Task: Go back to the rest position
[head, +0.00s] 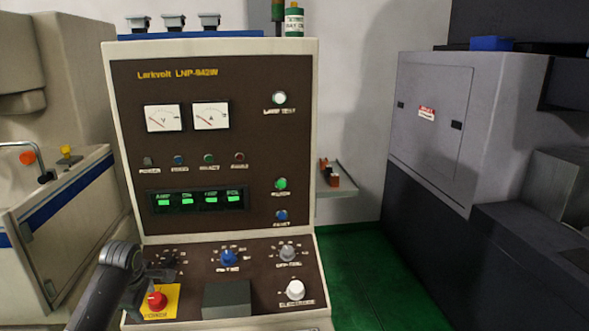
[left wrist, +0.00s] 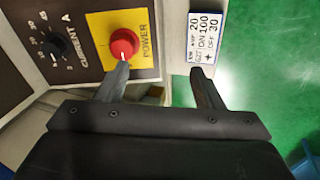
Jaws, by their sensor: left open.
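The control panel (head: 225,150) is a dark brown face in a cream cabinet, with a sloped lower part. My left gripper (head: 138,290) is in front of the lower left of this slope, beside the red power knob (head: 157,300) on its yellow plate (head: 172,290). In the left wrist view my left gripper (left wrist: 160,78) is open with nothing between its fingers. One fingertip there overlaps the lower edge of the red knob (left wrist: 124,44); I cannot tell whether they touch. My right gripper is not in view.
A black current knob (left wrist: 57,45) and a printed settings card (left wrist: 207,38) are near the left gripper. A grey cabinet (head: 435,120) stands right. A machine with an orange knob (head: 27,158) stands left. Green floor (head: 350,270) is clear between panel and cabinet.

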